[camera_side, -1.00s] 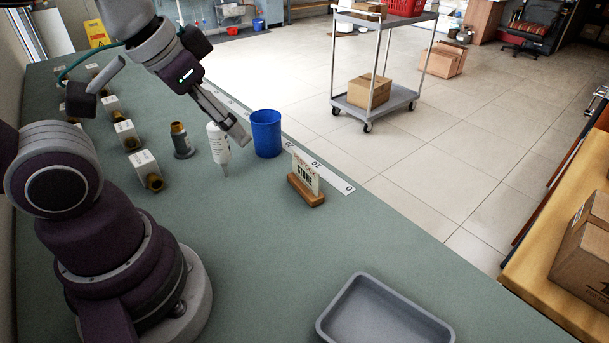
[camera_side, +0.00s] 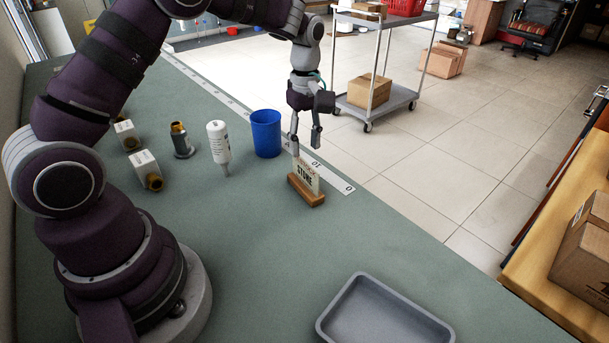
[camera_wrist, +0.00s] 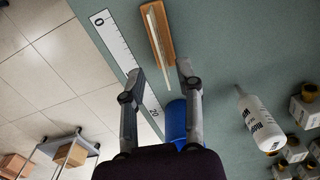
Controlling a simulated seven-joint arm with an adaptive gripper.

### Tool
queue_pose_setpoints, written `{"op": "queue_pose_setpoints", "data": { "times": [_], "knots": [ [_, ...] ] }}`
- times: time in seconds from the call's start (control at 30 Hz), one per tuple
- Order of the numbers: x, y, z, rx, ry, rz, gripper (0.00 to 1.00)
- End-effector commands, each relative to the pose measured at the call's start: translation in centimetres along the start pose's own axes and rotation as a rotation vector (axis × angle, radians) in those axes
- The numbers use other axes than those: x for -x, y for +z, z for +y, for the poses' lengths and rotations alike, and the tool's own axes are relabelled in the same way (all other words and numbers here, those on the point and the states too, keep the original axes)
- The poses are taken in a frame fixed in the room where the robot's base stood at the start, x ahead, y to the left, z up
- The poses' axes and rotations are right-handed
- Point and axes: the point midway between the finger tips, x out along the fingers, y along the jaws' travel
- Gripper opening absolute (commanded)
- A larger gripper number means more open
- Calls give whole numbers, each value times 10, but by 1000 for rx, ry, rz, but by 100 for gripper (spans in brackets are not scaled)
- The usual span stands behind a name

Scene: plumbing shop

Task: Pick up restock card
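The restock card (camera_side: 308,176) is a cream card with dark lettering, standing upright in a wooden holder (camera_side: 306,196) on the green bench near its far edge. In the wrist view the card (camera_wrist: 155,42) shows edge-on as a thin pale strip in its holder (camera_wrist: 162,22). My gripper (camera_side: 305,150) is open and empty, fingers pointing down, just above and behind the card in the side view. In the wrist view the open fingers (camera_wrist: 160,68) lie either side of the card's line, with the card ahead between them. I cannot tell whether a finger touches the card.
A blue cup (camera_side: 266,134) and a white bottle (camera_side: 218,145) stand left of the card. A printed ruler strip (camera_side: 335,178) runs along the bench edge. A grey tray (camera_side: 385,318) lies in front. The bench between card and tray is clear.

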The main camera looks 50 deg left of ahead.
Motion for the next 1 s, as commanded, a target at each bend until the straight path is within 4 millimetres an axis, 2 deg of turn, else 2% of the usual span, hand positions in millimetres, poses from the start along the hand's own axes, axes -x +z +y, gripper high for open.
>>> {"op": "queue_pose_setpoints", "data": {
  "times": [0.4,0.67,0.9,1.0],
  "knots": [
    [-69,2,-1,-5,-1,0,34],
    [-74,2,-1,-5,2,1,34],
    [-73,2,-1,-5,2,1,2],
    [-73,2,-1,-5,2,1,0]
  ]
}}
